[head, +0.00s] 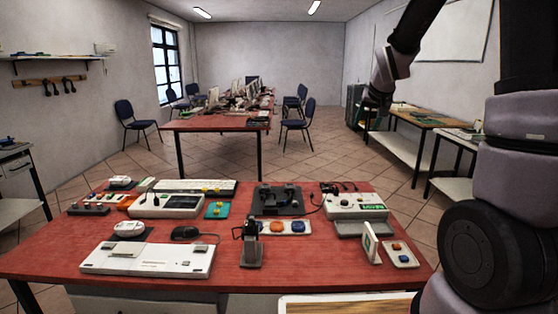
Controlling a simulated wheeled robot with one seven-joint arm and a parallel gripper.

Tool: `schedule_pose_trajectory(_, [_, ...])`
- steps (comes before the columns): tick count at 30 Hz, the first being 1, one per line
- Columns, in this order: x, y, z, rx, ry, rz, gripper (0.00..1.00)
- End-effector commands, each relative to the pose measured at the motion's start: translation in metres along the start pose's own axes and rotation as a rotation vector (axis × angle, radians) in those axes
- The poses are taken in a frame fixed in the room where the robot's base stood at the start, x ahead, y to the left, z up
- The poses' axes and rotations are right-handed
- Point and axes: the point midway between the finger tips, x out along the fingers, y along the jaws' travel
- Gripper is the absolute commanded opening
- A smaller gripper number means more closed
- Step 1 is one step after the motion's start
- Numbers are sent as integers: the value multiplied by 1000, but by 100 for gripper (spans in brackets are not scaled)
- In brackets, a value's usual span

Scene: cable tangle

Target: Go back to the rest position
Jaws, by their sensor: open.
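My gripper (373,106) is raised in the upper right of the head view, pointing down at the end of my arm. It is open, small and dark, and nothing shows between its fingers. It is well above and apart from the red table (330,268) in front of me. The arm's lower links fill the right edge of the view.
The table holds a white console (148,260), a dark mouse (185,233), a keyboard (195,187), a grey-green device (356,206), a dark upright stand (251,250) and a small board with buttons (401,254). Another red table (213,124) stands behind. Side benches (425,119) line the right wall.

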Motion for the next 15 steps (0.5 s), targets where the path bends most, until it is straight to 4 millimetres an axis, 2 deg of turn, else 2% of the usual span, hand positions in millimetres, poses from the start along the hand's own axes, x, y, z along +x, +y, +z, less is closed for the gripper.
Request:
schedule_pose_trajectory(1, [-30, 1, 4, 18, 3, -8, 59])
schedule_pose_trajectory(6, [-111, 4, 33, 70, -19, -36, 59])
schedule_pose_trajectory(12, [-192, 7, 86, 123, -48, -76, 59])
schedule_pose_trajectory(15, [-225, 9, 117, 142, -61, -98, 59])
